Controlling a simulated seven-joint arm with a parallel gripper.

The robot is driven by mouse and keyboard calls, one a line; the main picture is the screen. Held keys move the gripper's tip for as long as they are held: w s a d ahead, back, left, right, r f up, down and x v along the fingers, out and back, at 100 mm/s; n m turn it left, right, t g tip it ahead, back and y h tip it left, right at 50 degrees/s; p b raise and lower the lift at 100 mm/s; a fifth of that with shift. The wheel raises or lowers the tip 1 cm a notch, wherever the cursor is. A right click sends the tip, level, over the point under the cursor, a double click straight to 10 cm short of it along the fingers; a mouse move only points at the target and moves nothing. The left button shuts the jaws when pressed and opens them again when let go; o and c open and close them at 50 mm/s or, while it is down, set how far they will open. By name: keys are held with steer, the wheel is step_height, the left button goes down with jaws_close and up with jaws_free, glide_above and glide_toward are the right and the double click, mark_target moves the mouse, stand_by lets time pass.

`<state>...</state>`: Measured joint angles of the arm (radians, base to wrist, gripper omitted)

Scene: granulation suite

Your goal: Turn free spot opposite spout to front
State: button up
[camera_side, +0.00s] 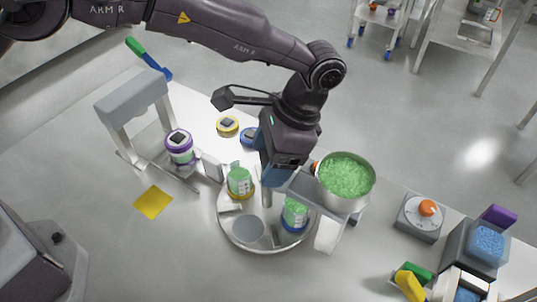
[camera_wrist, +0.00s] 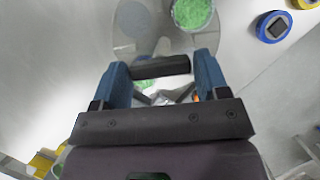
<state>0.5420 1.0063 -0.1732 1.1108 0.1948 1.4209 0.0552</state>
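In the side view a round grey turntable (camera_side: 272,243) stands on the table. It carries a yellow-based jar of green granules (camera_side: 240,182) at the back left, a blue-based jar of green granules (camera_side: 295,215) at the right, and an empty grey round spot (camera_side: 248,230) at the front left. My gripper (camera_side: 267,180) points down over the turntable's middle, above a thin post. In the wrist view a dark bar (camera_wrist: 160,67) lies between my gripper's blue fingers (camera_wrist: 162,75). The fingers are apart; I cannot tell whether they press on the bar. The spout is not clearly visible.
A steel bowl of green granules (camera_side: 345,180) stands on a raised stand right of the turntable. A grey arch (camera_side: 133,95) and a purple-banded jar (camera_side: 180,148) are left. A grey box with an orange knob (camera_side: 420,215) is right. The table front left is mostly clear.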

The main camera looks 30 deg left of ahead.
steer(key=shift+r, duration=0.1)
steer(key=shift+v, duration=6.35)
steer(key=shift+r, duration=0.1)
